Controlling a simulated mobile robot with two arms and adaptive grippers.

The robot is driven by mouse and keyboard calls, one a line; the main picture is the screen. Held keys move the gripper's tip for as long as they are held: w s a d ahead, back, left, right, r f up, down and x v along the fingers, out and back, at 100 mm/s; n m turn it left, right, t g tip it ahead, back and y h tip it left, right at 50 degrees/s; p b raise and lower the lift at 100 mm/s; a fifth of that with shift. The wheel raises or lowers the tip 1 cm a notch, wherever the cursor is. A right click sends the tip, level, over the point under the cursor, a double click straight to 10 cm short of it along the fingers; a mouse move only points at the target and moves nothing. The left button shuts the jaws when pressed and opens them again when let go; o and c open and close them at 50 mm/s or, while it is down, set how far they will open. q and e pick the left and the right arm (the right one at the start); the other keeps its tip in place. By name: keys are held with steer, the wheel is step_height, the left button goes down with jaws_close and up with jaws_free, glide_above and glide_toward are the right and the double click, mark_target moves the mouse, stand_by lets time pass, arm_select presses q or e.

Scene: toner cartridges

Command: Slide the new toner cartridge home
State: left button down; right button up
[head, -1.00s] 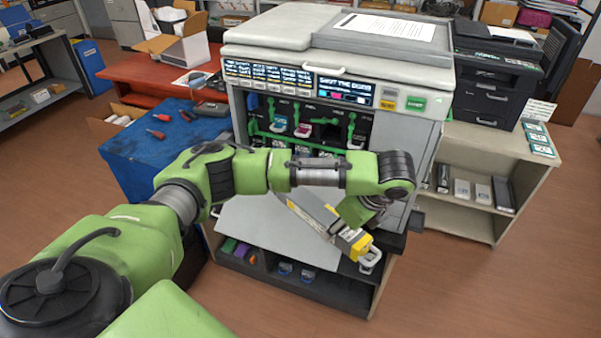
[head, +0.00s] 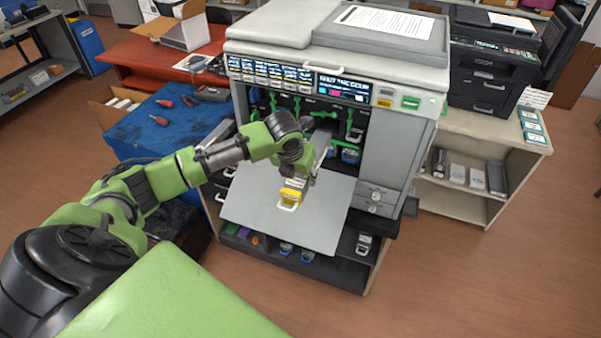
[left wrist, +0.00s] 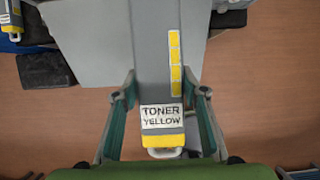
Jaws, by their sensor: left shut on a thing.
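The yellow toner cartridge (head: 291,194) is a long grey body with a yellow handle end. My left gripper (left wrist: 165,98) is shut on it, one finger on each side near the handle end. In the left wrist view the cartridge (left wrist: 158,45) reads "TONER YELLOW" and carries a strip of yellow marks. In the head view it points toward the printer's (head: 405,145) open bay, above the lowered front door (head: 250,212). My left wrist hides its middle, and I cannot tell whether its far end is inside a slot. My right gripper is not in view.
Green levers (head: 349,124) stand in the printer's bay. A shelf under the door holds several small items and a white-handled part (head: 363,243). A blue-topped bench (head: 150,135) with tools stands left; a shelf unit (head: 455,205) stands right.

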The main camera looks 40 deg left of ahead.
arm_select(q)
steer(key=shift+w+a+f, duration=0.1)
steer(key=shift+w+a, duration=0.1)
steer(key=shift+w, duration=0.65)
steer(key=shift+w+a+f, duration=0.1)
steer(key=shift+w+a, duration=0.1)
steer(key=shift+w, duration=0.85)
steer(key=shift+r, duration=0.1)
steer(key=shift+w, duration=0.1)
steer(key=shift+w, duration=0.1)
steer(key=shift+w+a+b, duration=0.15)
steer(key=shift+w, duration=0.35)
steer(key=shift+w+a+b, duration=0.15)
steer(key=shift+w, duration=0.35)
